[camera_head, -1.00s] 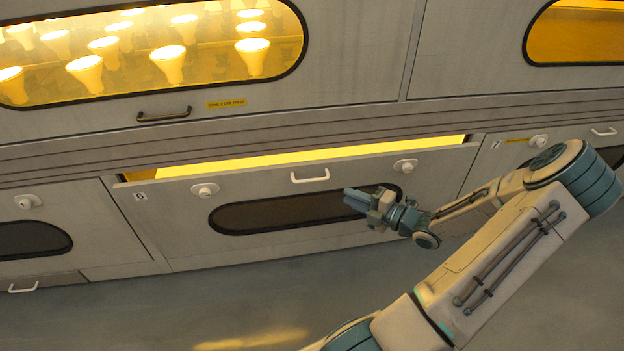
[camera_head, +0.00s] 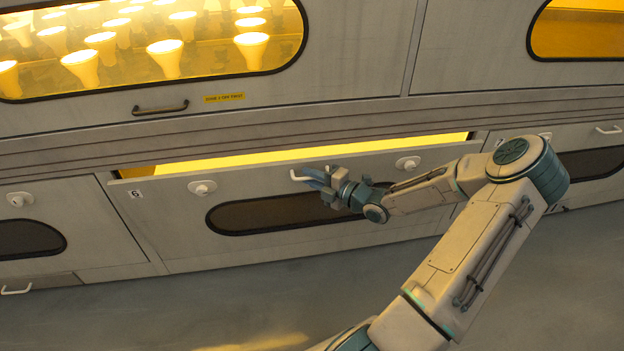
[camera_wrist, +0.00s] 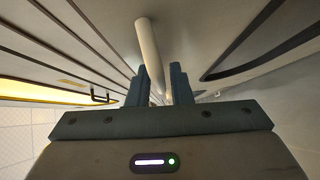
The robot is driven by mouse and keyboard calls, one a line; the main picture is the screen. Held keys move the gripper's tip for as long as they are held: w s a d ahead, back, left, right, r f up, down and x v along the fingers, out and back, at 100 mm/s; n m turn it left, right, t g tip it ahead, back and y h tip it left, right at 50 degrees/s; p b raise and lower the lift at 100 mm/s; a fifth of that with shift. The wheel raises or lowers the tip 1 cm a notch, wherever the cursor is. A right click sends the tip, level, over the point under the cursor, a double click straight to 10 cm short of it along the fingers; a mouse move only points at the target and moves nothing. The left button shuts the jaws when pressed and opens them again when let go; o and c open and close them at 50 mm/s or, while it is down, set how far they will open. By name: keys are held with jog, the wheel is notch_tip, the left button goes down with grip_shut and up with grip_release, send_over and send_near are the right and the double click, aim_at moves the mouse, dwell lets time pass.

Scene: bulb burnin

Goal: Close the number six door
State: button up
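The number six door (camera_head: 165,212) is a grey panel with a dark oval window, a "6" label at its upper left and two round white knobs. It tilts out at the top, and a yellow-lit gap shows along its upper edge. Its white bar handle (camera_head: 298,175) is partly hidden behind my gripper (camera_head: 316,177). In the wrist view the handle (camera_wrist: 148,45) runs in between the two teal fingers (camera_wrist: 158,85). The fingers stand apart on either side of it, with a gap showing. Contact with the handle is not clear.
Another lower door (camera_head: 60,205) is at the left, and the door at the right is partly hidden by my arm. Above is a large lit window with several glowing bulbs (camera_head: 165,58) and a dark handle (camera_head: 160,108). The grey floor (camera_head: 230,290) in front is clear.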

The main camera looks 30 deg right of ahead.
aim_at(317, 166)
grip_shut()
jog(key=w, duration=0.2)
jog(key=w+d, duration=0.1)
jog(key=w, duration=0.1)
jog(key=shift+d+r+b, duration=0.1)
jog(key=shift+r+b, duration=0.1)
jog(key=shift+b, duration=0.1)
jog(key=shift+w+d+r, duration=0.15)
jog(key=shift+w+r, duration=0.05)
jog(key=shift+w, duration=0.15)
grip_release()
jog(key=shift+w+r, duration=0.1)
jog(key=shift+d, duration=0.1)
jog(key=f+p+v, duration=0.1)
jog(key=p+v, duration=0.2)
jog(key=v, duration=1.1)
jog(key=shift+a+r+p, duration=0.2)
jog(key=shift+r+p, duration=0.05)
jog(key=shift+p, duration=0.05)
